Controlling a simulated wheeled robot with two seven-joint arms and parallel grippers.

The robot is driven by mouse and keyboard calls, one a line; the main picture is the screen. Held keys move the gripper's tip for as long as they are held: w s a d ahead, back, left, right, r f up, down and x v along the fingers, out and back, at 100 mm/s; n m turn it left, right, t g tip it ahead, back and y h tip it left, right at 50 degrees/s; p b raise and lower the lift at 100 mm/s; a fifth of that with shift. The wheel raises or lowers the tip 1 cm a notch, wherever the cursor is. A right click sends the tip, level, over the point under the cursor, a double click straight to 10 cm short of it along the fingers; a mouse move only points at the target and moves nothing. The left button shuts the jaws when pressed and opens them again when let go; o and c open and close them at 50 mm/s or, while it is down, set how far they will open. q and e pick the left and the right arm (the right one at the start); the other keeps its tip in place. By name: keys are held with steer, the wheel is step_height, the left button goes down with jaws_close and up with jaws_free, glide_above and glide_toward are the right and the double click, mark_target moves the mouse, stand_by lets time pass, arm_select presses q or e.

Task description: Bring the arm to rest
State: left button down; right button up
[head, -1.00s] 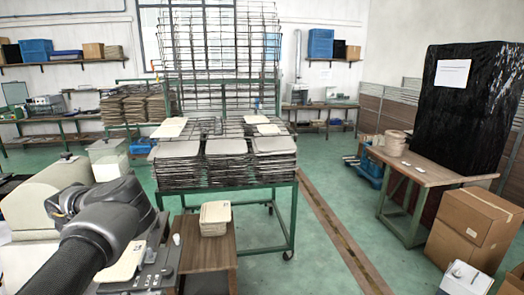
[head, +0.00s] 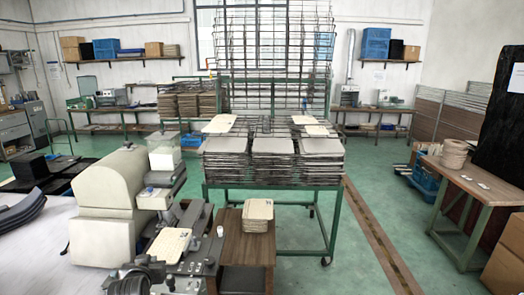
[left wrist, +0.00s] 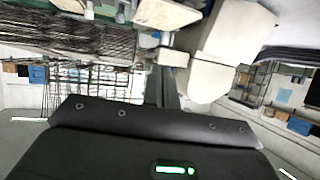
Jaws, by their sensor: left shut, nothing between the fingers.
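My left gripper (head: 140,274) is low at the bottom left of the head view, in front of the machine, and only a dark part of it shows above the frame edge. In the left wrist view its dark body fills the bottom, and narrow grey fingers (left wrist: 168,92) appear together with nothing held. The wrist picture is upside down. A pale panel (head: 168,246) lies on the machine's plate just behind the gripper. My right gripper is in neither view.
A cream machine (head: 108,195) stands at left. A wooden stool (head: 246,247) carries a pile of pale panels (head: 257,210). Behind is a green wire rack (head: 272,187) with stacked grey trays. A wooden table (head: 470,193) stands at right, with open green floor between.

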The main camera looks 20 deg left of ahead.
arm_select(q)
steer(key=s+d+f+m+g+h, duration=0.2)
steer(key=s+d+f, duration=0.25)
steer(key=d, duration=0.35)
steer(key=s+d+f+m+g+h, duration=0.1)
steer(key=s+d+f+m+h, duration=0.25)
steer(key=d+f, duration=0.3)
steer(key=s+d+f+m+g+h, duration=0.2)
steer(key=s+d+f+m+g, duration=0.15)
steer(key=s+d, duration=1.05)
step_height(320, 180, down, 31)
steer(key=s+g+b, duration=0.2)
steer(key=b, duration=0.3)
steer(key=s+a+f+b, duration=0.2)
steer(key=s+f, duration=0.6)
steer(key=f, duration=0.3)
steer(key=s+a+f+g+b, duration=0.1)
steer(key=s+f+b, duration=0.2)
steer(key=s+f, duration=0.6)
steer(key=shift+s+a+f, duration=0.15)
steer(key=shift+a+f, duration=0.25)
steer(key=shift+f, duration=0.5)
steer(key=shift+s, duration=0.1)
